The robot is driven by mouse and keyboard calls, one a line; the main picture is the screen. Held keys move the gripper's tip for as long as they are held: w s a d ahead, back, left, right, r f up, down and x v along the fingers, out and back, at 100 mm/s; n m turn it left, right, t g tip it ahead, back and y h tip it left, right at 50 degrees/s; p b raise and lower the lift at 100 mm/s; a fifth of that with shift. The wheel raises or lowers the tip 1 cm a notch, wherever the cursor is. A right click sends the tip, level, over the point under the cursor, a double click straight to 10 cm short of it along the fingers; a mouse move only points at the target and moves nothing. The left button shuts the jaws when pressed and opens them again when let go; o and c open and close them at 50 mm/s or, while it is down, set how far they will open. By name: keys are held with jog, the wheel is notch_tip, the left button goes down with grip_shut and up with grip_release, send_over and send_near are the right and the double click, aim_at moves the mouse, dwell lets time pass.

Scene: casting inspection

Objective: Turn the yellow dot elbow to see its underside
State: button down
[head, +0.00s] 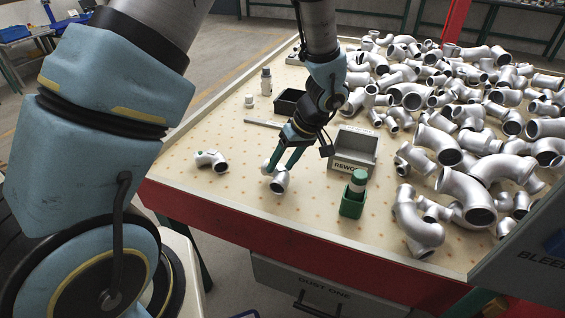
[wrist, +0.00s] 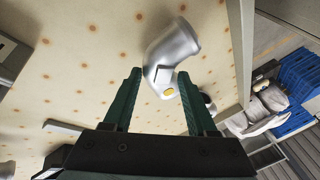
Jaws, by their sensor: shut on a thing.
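The yellow dot elbow (wrist: 172,50) is a short silvery bent pipe, between my fingertips in the wrist view. Its yellow dot (wrist: 168,92) faces the wrist camera, near the end closest to my gripper. My gripper (wrist: 160,76) is shut on the elbow, with one green finger on each side. In the head view my gripper (head: 275,168) points down, with the elbow (head: 279,184) at its tips near the table's front edge. One dark open end shows there. I cannot tell whether it touches the table. Its underside is hidden.
Another elbow (head: 215,160) with a green mark lies to the left. The grey REWORK bin (head: 352,167) and a green holder (head: 351,208) with a bottle stand to the right. A black bin (head: 287,103) and a rod (head: 262,124) lie behind. Many castings (head: 465,190) crowd the right side.

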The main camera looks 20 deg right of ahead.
jog(key=shift+f+b, duration=0.7)
jog(key=shift+b, duration=0.05)
dwell(0.5)
jog(key=shift+c, duration=0.6)
grip_release()
jog(key=b+v, duration=0.2)
jog(key=v, duration=0.9)
jog(key=shift+f, duration=0.1)
jog(key=w+a+r+m+h, duration=0.1)
jog(key=a+h, duration=0.1)
jog(key=a, duration=1.3)
jog(key=w+a+r+m+h, duration=0.1)
jog(key=w+a+h, duration=0.1)
jog(key=a, duration=1.4)
jog(key=shift+m+g, duration=0.3)
jog(key=shift+g, duration=0.1)
